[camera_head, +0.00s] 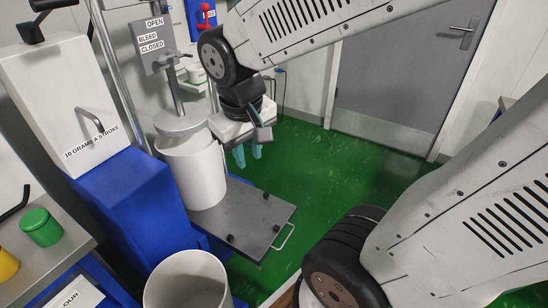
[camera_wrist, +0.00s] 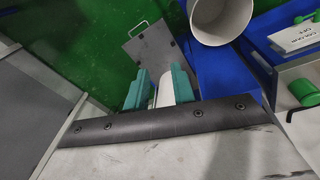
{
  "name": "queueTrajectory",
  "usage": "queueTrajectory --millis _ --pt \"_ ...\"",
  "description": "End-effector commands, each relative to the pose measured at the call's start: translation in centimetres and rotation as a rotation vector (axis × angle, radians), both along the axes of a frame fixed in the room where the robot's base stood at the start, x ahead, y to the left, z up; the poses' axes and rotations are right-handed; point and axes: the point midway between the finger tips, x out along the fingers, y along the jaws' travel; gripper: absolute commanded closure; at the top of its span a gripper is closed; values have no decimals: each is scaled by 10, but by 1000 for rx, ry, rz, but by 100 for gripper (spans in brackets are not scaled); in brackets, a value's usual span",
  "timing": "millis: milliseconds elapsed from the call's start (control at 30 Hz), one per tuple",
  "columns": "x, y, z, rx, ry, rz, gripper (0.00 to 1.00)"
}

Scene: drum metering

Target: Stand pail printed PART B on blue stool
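My gripper (camera_head: 248,155) hangs just right of a large white drum (camera_head: 200,180) in the head view. Its two teal fingers are apart and also show in the wrist view (camera_wrist: 160,88). A white surface shows between them there; I cannot tell whether it touches them, and nothing hangs from the fingers in the head view. A white open container (camera_head: 187,280) is at the bottom of the head view and shows at the top of the wrist view (camera_wrist: 218,20). I cannot read PART B on anything, and I cannot make out a blue stool.
A grey platform (camera_head: 262,213) with a wire handle extends right of the drum. A blue cabinet (camera_head: 135,200) with a white box marked "10 GRAMS A STROKE" (camera_head: 60,95) stands left. A grey bench (camera_head: 60,262) holds a green pot (camera_head: 41,227). Green floor (camera_head: 310,165) is clear toward the door (camera_head: 405,80).

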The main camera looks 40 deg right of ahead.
Motion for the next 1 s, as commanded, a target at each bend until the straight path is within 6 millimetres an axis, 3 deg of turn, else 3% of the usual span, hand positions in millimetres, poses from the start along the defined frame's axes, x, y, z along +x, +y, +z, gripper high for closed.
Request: queueTrajectory --millis 100,200,333,1000 --pt "-39 4 25 40 -13 15 75" --pt "-65 9 35 69 -12 33 75" --pt "-85 13 42 94 -11 49 75" --pt "-91 14 44 102 -10 57 75"
